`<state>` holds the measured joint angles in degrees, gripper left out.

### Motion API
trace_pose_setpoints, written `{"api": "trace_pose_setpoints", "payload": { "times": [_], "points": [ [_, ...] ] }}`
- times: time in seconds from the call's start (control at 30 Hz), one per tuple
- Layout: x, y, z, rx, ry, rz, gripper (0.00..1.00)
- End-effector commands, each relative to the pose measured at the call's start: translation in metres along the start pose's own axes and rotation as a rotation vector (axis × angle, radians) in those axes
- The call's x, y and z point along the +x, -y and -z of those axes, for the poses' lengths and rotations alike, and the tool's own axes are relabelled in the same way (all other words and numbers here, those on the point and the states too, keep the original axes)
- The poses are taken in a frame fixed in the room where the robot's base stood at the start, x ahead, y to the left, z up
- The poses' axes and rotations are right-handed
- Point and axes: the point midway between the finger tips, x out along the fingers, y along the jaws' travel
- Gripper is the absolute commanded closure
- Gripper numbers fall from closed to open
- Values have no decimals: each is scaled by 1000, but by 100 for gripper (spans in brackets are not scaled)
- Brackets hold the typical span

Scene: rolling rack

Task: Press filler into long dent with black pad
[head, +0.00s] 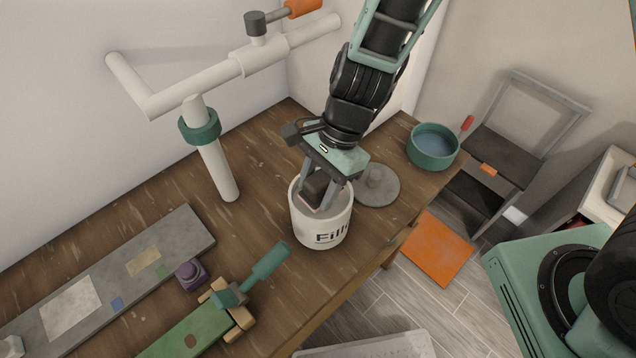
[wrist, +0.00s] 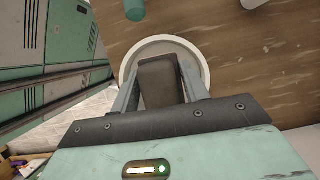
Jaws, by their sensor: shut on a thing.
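A white tub (head: 308,232) with dark "Fill…" lettering stands upright on the wooden bench. My gripper (head: 324,192) points down into its mouth, shut on the black pad (head: 313,187). In the wrist view, the pad (wrist: 160,82) sits between the two fingers, inside the outline of the tub's rim (wrist: 165,43). I cannot tell whether the pad touches the filler. A green board (head: 180,345) with a small brown spot lies at the bench's front, under a green-handled tool or clamp (head: 240,287). I cannot make out the long dent.
A round grey lid-like disc (head: 385,190) lies right of the tub; a teal bowl (head: 432,148) stands behind it. A purple knob-like object (head: 190,275) and a grey board (head: 185,232) lie left. A white pipe frame (head: 215,165) rises at the back left.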

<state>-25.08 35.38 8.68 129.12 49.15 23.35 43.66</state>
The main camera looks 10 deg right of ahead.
Motion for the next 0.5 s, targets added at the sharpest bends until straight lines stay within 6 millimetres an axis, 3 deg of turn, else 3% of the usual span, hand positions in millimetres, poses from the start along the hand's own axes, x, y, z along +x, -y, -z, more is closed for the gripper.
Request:
{"api": "trace_pose_setpoints", "payload": {
  "times": [0.5],
  "points": [
    [-41, 0, -17, -1, 0, 1, 73]
  ]
}}
